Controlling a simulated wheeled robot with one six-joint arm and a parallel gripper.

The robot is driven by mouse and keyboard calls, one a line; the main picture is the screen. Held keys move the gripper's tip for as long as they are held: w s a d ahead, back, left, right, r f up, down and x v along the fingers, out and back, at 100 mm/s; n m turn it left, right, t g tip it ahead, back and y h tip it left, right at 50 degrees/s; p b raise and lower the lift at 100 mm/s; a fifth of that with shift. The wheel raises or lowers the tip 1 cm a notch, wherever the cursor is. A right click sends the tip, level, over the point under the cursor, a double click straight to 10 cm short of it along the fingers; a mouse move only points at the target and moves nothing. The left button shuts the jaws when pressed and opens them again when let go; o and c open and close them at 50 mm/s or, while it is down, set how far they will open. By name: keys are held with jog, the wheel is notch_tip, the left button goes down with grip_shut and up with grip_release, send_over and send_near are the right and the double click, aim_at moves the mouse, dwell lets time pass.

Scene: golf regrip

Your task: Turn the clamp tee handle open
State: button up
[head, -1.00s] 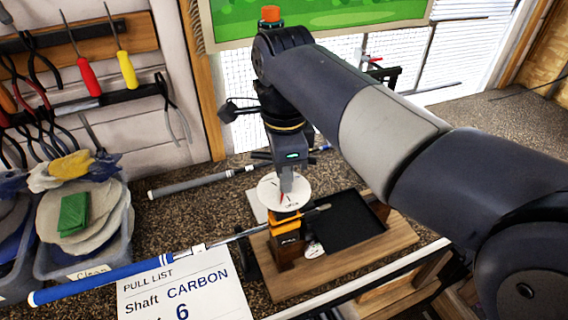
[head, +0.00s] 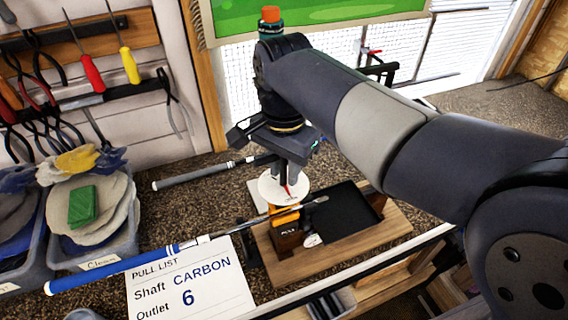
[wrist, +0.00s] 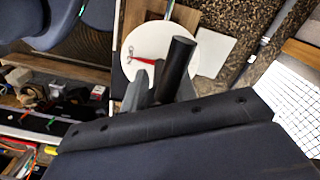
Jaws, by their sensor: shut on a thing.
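The clamp tee handle shows in the wrist view as a dark bar (wrist: 177,62) that runs between my grey fingers. My gripper (head: 288,180) points down over the clamp and is shut on this handle. It also shows in the wrist view (wrist: 155,88). Under it is a white round dial (head: 268,187) with a red pointer (wrist: 150,60). Below the dial, the orange-topped clamp (head: 284,215) stands on a wooden base (head: 370,240). A club shaft with a blue grip (head: 110,273) runs through or across the clamp. The fingers hide part of the handle.
A black tray (head: 348,215) lies right of the clamp. A grey-gripped club (head: 195,176) lies behind. A pull list sheet (head: 190,285) is at the front. Bins with gloves and cloths (head: 95,250) stand at left. The bench at the right is clear.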

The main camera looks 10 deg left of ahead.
jog(key=shift+o, duration=0.2)
jog(key=shift+n, duration=0.3)
jog(key=o, duration=0.8)
notch_tip(320, 180, up, 11)
jog(key=shift+f+b, duration=0.1)
jog(key=shift+b, duration=0.2)
jog(key=shift+f, duration=0.1)
notch_tip(320, 180, down, 11)
jog(key=shift+r+p, duration=0.1)
jog(key=shift+p, duration=0.25)
